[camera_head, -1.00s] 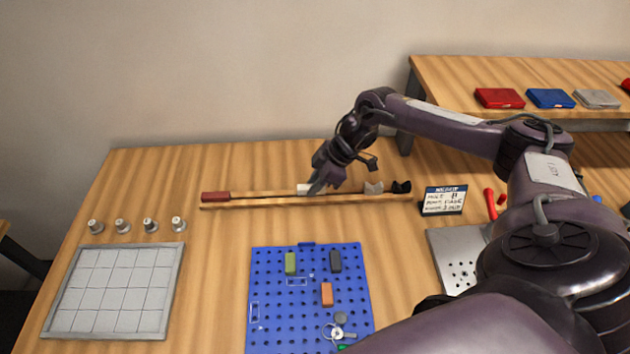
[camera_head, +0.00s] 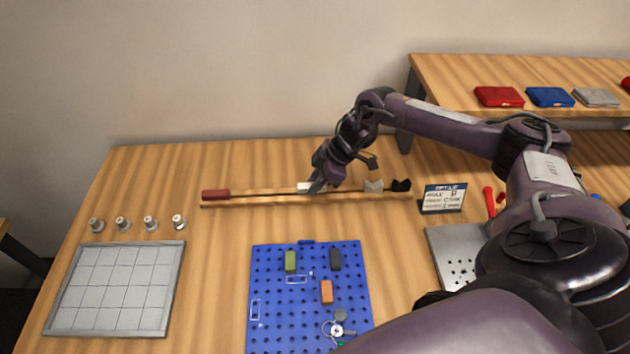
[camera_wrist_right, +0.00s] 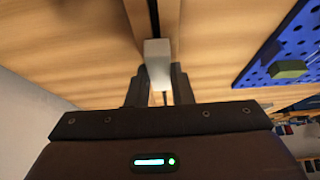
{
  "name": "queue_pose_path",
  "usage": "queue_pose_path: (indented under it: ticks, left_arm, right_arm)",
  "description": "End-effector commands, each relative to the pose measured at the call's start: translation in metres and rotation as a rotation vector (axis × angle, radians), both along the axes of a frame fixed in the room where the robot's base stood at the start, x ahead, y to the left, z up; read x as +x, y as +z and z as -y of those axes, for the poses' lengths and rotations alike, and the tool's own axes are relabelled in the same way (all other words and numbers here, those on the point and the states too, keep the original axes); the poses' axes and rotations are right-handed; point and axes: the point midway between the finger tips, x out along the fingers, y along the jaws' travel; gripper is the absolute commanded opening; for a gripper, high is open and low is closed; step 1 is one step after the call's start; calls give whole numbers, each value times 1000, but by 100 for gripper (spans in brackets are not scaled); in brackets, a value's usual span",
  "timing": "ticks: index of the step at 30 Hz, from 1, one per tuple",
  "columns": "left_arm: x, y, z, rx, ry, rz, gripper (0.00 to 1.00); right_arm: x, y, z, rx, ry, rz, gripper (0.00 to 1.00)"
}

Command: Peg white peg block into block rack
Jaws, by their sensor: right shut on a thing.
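The white peg block (camera_head: 304,187) is at the long, narrow wooden rack (camera_head: 250,199) near the back of the table. My right gripper (camera_head: 316,187) is shut on it, reaching in from the right. In the right wrist view the white block (camera_wrist_right: 157,60) sits between the two fingers (camera_wrist_right: 158,88), in line with the dark slot of the rack. I cannot tell whether it is seated or just above the slot. A red block (camera_head: 215,194) is at the rack's left end. My left gripper is not in view.
A blue pegboard (camera_head: 275,326) with green, dark and orange blocks lies in front. A grey gridded tray (camera_head: 115,290) and several small metal cylinders (camera_head: 150,223) are at left. White and black notched pieces (camera_head: 387,185) and a small sign (camera_head: 443,198) are right of my gripper.

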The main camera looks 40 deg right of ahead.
Motion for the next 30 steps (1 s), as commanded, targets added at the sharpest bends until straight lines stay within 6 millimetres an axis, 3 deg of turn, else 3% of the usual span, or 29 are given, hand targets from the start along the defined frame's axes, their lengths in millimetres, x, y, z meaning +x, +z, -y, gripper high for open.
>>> queue_pose_path:
  ticks: [28,29,30]
  left_arm:
    - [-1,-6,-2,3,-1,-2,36]
    - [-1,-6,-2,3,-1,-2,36]
    - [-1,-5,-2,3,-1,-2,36]
  right_arm:
    - [0,-12,-1,1,0,0,0]
    - [0,-12,-1,1,1,0,21]
    - [0,-12,-1,1,1,0,26]
